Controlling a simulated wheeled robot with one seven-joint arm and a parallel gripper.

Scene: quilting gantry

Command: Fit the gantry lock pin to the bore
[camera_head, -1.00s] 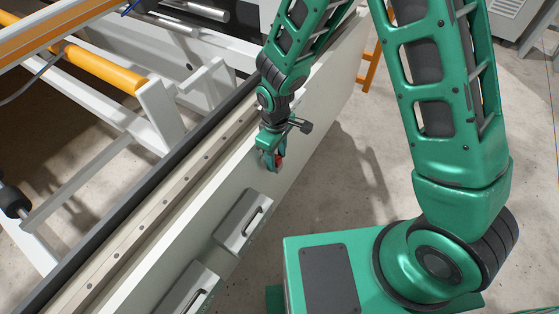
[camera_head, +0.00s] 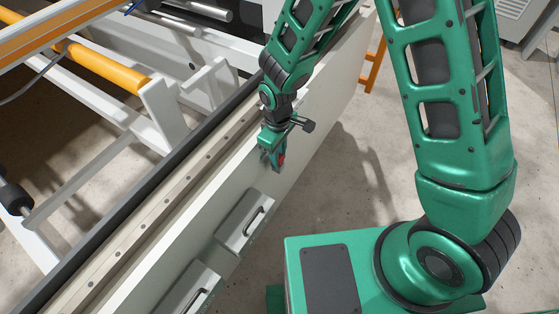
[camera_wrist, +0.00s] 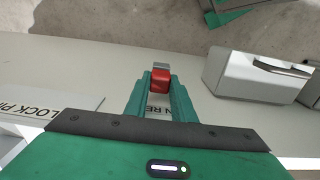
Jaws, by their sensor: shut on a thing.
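My gripper (camera_head: 276,165) points down beside the pale side panel of the gantry. In the wrist view its two green fingers (camera_wrist: 158,82) are closed on a red block with a grey end, which I take for the lock pin (camera_wrist: 160,79). Red also shows at the fingertips in the head view. The grey end sticks out past the fingertips. Whether it touches the panel I cannot tell. The bore cannot be made out in either view. The fingers and palm cover part of the panel and its lettering.
The pale panel (camera_head: 225,178) carries a label (camera_wrist: 60,101) with partly hidden lettering. Grey boxes with handles (camera_head: 245,220) are mounted on it close to my gripper. A rail with bolts (camera_head: 178,183) runs along its top. Bare concrete floor (camera_head: 345,195) lies to the right.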

